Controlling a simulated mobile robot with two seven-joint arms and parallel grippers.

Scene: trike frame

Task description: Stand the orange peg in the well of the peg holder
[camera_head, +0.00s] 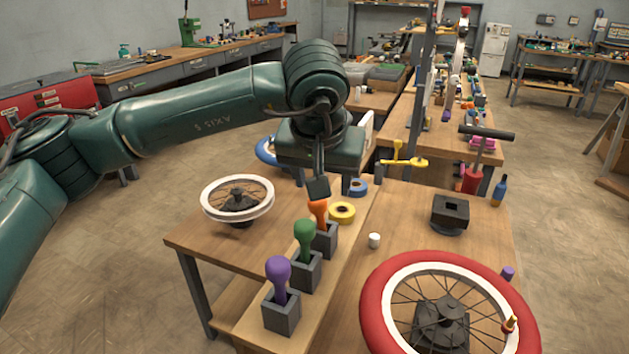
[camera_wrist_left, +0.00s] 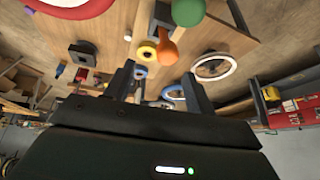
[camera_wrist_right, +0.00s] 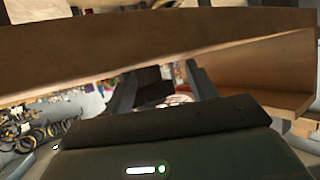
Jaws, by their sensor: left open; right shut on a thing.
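The orange peg (camera_head: 318,212) stands upright in a grey square box (camera_head: 325,240), at the far end of a row with the green peg (camera_head: 304,238) and purple peg (camera_head: 279,270). The peg holder, a black block with a square well (camera_head: 450,209), stands on the table to the right; its well looks empty. My left gripper (camera_head: 330,187) is open just above the orange peg's top. In the left wrist view the orange peg (camera_wrist_left: 167,50) appears beyond the open fingers. My right gripper (camera_wrist_right: 160,85) shows only in its wrist view, shut on a dark thing I cannot identify.
A yellow ring (camera_head: 342,212) and a blue ring (camera_head: 358,187) lie beside the orange peg. A small white cylinder (camera_head: 374,240) stands before the holder. A red-tyred wheel (camera_head: 376,310) fills the front right; a white-rimmed wheel (camera_head: 237,224) is at left.

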